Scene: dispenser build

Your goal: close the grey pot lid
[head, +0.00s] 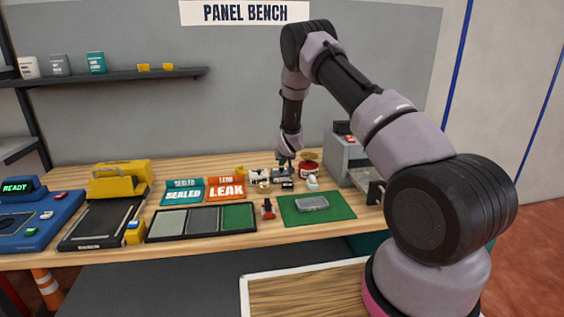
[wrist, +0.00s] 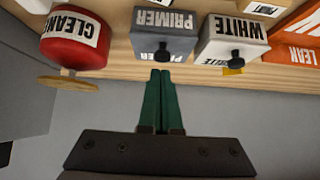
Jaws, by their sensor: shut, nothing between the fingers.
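The grey pot, labelled PRIMER, stands on the bench top in the head view (head: 280,175) and in the wrist view (wrist: 163,30), where its label appears upside down. A small black knob (wrist: 163,52) shows at its edge on the gripper side. I cannot tell how far its lid is open. My gripper (wrist: 160,73) has green fingers pressed together with nothing between them. The fingertips are close to the knob in the wrist view; whether they touch is unclear. In the head view my gripper (head: 285,160) is just above the grey pot and partly hides it.
A grey box-like unit (head: 345,157) stands right. A green mat (head: 335,211) lies in front.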

